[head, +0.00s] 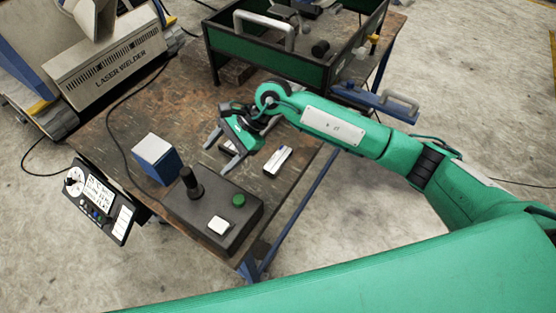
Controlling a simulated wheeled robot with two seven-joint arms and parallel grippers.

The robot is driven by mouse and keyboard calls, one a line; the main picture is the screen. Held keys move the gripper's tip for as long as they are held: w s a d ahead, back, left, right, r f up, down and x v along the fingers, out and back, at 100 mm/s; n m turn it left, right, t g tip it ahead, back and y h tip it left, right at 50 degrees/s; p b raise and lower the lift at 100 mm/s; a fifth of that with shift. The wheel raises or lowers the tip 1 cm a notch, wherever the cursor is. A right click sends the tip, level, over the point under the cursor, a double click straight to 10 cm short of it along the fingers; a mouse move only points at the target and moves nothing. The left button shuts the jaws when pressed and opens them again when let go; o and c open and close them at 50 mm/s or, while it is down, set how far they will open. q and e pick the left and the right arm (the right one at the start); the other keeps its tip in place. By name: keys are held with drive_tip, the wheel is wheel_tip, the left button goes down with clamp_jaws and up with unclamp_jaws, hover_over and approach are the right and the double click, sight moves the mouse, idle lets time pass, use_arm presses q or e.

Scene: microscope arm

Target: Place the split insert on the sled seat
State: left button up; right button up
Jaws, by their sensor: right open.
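My right gripper (222,152) is over the middle of the worktable, pointing down and left, with its two grey fingers spread apart. A small light and dark piece (229,146) shows between the fingers; it is partly hidden, and I cannot tell if they touch it. A white block with a dark slot (277,161) lies on the table just right of the gripper. Which of these two is the split insert and which belongs to the sled seat, I cannot tell at this size. My left gripper is not in view.
A dark control box with a joystick (189,182) and a green button (239,200) stands at the front. A blue box with a white top (155,158) is to the left. A green-walled crate (250,60) stands at the back. Bare wood (130,115) lies left of the gripper.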

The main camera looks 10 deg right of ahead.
drive_tip(key=w+d+f+n+h, duration=0.2)
drive_tip(key=w+d+h, duration=0.25)
drive_tip(key=d, duration=0.25)
drive_tip(key=t+h+p, duration=0.2)
drive_tip(key=h, duration=0.3)
hover_over(278, 158)
drive_tip(key=shift+n+y, duration=0.25)
drive_tip(key=shift+n, duration=0.15)
drive_tip(key=f, duration=0.7)
drive_tip(key=shift+w+f, duration=0.25)
drive_tip(key=shift+w, duration=0.1)
drive_tip(key=shift+s+f+p, duration=0.15)
drive_tip(key=shift+f+p, duration=0.4)
drive_tip(key=shift+p, duration=0.1)
drive_tip(key=f, duration=0.1)
drive_tip(key=f+p, duration=0.1)
drive_tip(key=f, duration=0.1)
drive_tip(key=shift+s+f+p, duration=0.1)
drive_tip(key=shift+s+p, duration=0.2)
drive_tip(key=shift+f, duration=0.55)
drive_tip(key=shift+w+r, duration=0.1)
clamp_jaws()
